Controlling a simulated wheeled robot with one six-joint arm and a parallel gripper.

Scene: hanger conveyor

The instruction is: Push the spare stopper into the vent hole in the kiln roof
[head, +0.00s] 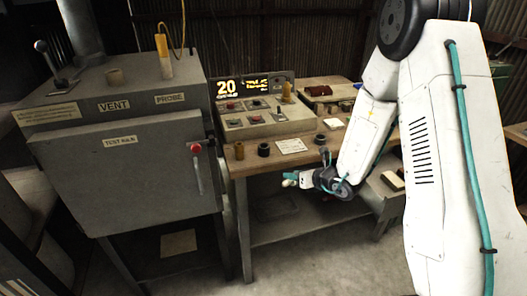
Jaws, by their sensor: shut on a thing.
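The kiln (125,165) stands at the left, with VENT and PROBE labels on its roof front. My gripper (291,180) is in front of the bench, right of the kiln and below roof height. It is shut on a small pale thing (287,183), too small to identify. A brown cylinder (239,150) stands on the bench's near left corner; I cannot tell which piece is the spare stopper.
A yellow-handled probe (164,56) with a cable rises from the roof, right of the short cylinder. A lever (43,54) stands at the roof's left.

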